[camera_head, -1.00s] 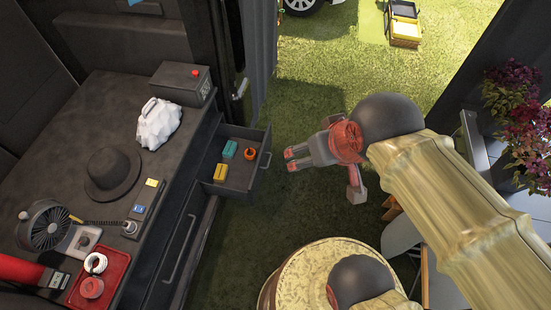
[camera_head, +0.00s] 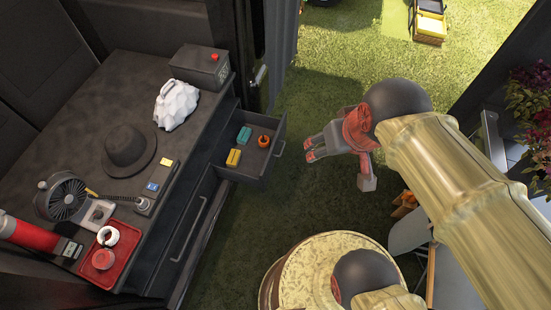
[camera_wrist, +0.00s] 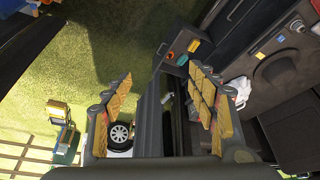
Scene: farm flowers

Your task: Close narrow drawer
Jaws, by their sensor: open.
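The narrow drawer (camera_head: 238,172) is pulled out from the dark cabinet, at the far end of its front in the head view. It holds a teal block, a yellow block and an orange ring-shaped item. The drawer also shows in the wrist view (camera_wrist: 175,57), up and right of centre. My gripper (camera_head: 311,149) is open and empty, to the right of the drawer front and apart from it. In the wrist view its two padded fingers (camera_wrist: 160,108) are spread wide with nothing between them.
The cabinet top bears a hat (camera_head: 129,148), a white crumpled bag (camera_head: 176,105), a dark box (camera_head: 200,67), a fan (camera_head: 64,199) and a red tray (camera_head: 84,274). A wide drawer (camera_head: 175,250) beside the narrow one looks shut. A round patterned table (camera_head: 312,270) stands nearby. Grass floor lies between.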

